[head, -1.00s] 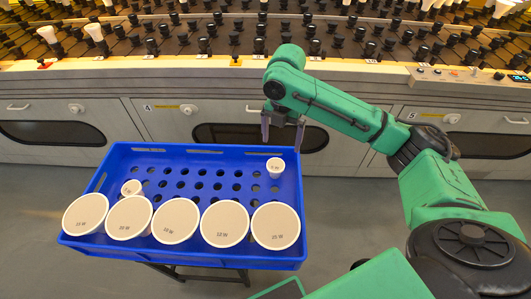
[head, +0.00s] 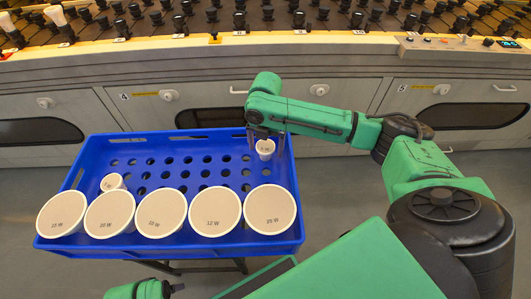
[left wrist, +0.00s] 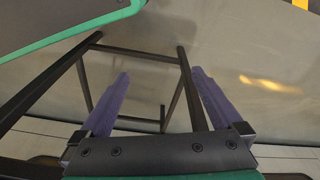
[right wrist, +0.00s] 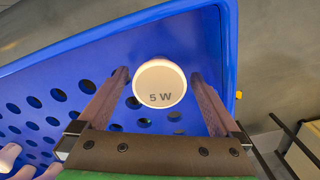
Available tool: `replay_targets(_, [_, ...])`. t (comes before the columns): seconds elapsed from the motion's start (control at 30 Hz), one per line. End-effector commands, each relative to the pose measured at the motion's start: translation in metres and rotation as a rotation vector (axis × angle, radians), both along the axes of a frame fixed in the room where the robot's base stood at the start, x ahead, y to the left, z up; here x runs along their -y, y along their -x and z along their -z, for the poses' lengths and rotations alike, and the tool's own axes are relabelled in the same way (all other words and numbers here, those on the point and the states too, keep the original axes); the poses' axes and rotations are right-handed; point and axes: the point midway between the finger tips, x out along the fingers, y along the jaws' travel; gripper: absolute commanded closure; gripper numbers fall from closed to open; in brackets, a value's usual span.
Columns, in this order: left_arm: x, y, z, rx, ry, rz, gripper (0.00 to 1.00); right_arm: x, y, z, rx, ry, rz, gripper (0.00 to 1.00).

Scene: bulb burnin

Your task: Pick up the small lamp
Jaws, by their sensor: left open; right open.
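The small lamp (head: 265,147) has a round white top and stands in the right back part of the blue crate. In the right wrist view the small lamp (right wrist: 160,84) reads "5 W" and lies between the fingers, with gaps on both sides. My right gripper (head: 266,142) is open around or just above it; the head view does not show the exact height. Another small lamp (head: 112,182) stands at the left of the crate. My left gripper (left wrist: 160,90) is open and empty, away from the crate; in the head view only part of the left arm shows at the bottom.
The blue crate (head: 180,256) has a holed insert. Several large white lamps (head: 213,211) fill its front row. Behind it stands a grey cabinet (head: 200,85) with rows of black sockets on top. The crate's back right wall (right wrist: 228,50) is close to my right gripper.

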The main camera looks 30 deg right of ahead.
Motion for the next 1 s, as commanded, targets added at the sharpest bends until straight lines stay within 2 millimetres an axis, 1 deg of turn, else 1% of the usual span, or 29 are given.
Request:
replay_targets(0.1, [0.000,0.000,0.000,-0.001,0.000,0.000,0.00,0.000,0.000,-0.001,0.000,0.000,0.000,0.00])
replay_targets(0.13, [0.000,0.000,0.000,-0.001,0.000,0.000,0.00,0.000,0.000,-0.001,0.000,0.000,0.000,0.04])
replay_targets(0.17, [0.000,0.000,0.000,-0.001,0.000,0.000,0.00,0.000,0.000,-0.001,0.000,0.000,0.000,0.15])
replay_targets(0.2, [0.000,0.000,0.000,-0.001,0.000,0.000,0.00,0.000,0.000,-0.001,0.000,0.000,0.000,0.31])
replay_targets(0.27, [0.000,0.000,0.000,-0.001,0.000,0.000,0.00,0.000,0.000,-0.001,0.000,0.000,0.000,0.54])
replay_targets(0.3, [0.000,0.000,0.000,0.000,0.000,0.000,0.00,0.000,0.000,-0.001,0.000,0.000,0.000,0.69])
replay_targets(0.33, [0.000,0.000,0.000,0.000,0.000,0.000,0.00,0.000,0.000,-0.001,0.000,0.000,0.000,0.80])
replay_targets(0.37, [0.000,0.000,0.000,0.000,0.000,0.000,0.00,0.000,0.000,-0.001,0.000,0.000,0.000,0.83])
replay_targets(0.57, [0.000,0.000,0.000,0.000,0.000,0.000,0.00,0.000,0.000,-0.002,0.000,0.000,0.000,0.84])
replay_targets(0.67, [0.000,-0.001,-0.002,0.006,0.001,-0.001,0.00,0.000,0.000,-0.008,0.001,0.000,0.001,0.84])
replay_targets(0.77, [-0.003,0.005,0.012,-0.008,-0.007,-0.006,0.00,0.000,-0.001,-0.022,0.003,0.000,0.001,0.84])
replay_targets(0.87, [-0.007,0.010,0.024,-0.012,-0.013,-0.009,0.00,-0.001,-0.001,-0.042,0.004,-0.002,0.001,0.84])
replay_targets(1.0, [-0.013,0.020,0.044,-0.017,-0.023,-0.014,0.00,-0.001,-0.001,-0.076,0.004,-0.002,0.001,0.84])
